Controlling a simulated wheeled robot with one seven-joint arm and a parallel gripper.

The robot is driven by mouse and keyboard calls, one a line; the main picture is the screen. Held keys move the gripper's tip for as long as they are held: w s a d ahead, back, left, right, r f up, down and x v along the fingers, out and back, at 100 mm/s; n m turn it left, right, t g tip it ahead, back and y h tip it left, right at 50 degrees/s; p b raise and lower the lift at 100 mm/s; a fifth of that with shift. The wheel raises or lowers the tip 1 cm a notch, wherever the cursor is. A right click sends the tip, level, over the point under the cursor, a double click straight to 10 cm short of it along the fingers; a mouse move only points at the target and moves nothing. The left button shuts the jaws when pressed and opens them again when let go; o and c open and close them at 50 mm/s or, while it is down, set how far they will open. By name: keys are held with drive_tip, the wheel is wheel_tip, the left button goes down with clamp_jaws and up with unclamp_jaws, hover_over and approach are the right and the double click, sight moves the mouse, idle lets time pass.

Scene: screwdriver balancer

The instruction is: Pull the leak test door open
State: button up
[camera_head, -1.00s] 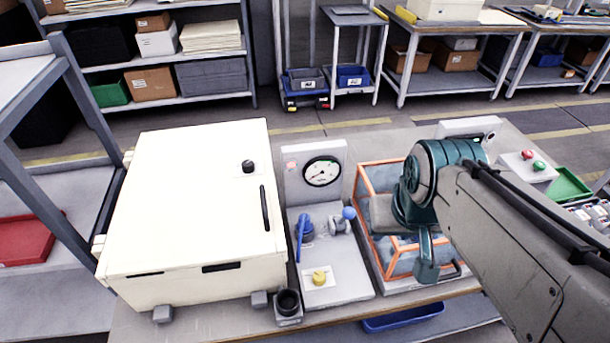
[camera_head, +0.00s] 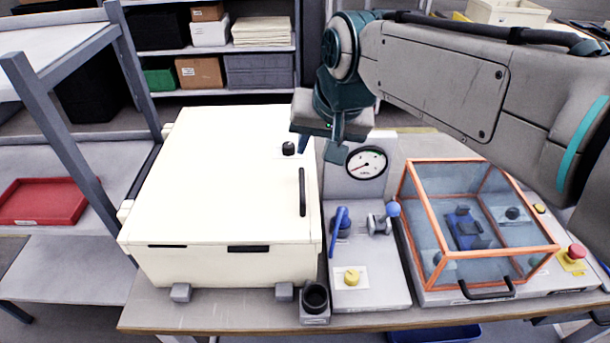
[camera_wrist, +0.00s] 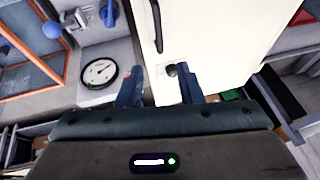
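A large cream cabinet (camera_head: 215,190) stands on the bench, with a broad door face that looks shut. A black bar handle (camera_head: 302,192) is near the door's right edge, and a black knob (camera_head: 289,148) is above it. My gripper (camera_head: 320,150) is just right of the knob, above the handle and near the gauge panel. In the wrist view my gripper (camera_wrist: 160,88) has its two fingers apart with nothing between them. The knob (camera_wrist: 172,70) and handle (camera_wrist: 155,25) show beyond the fingertips. I cannot tell the distance to the door.
Right of the cabinet stands a panel with a pressure gauge (camera_head: 367,163), a blue lever (camera_head: 338,230) and a yellow knob (camera_head: 352,277). An orange-framed clear box (camera_head: 475,218) is further right. A black cup (camera_head: 315,298) stands at the bench front. A shelf with a red tray (camera_head: 42,201) is left.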

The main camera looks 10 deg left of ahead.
sight(302, 179)
drive_tip(key=x, duration=1.2)
drive_tip(key=shift+w+f, duration=0.1)
clamp_jaws()
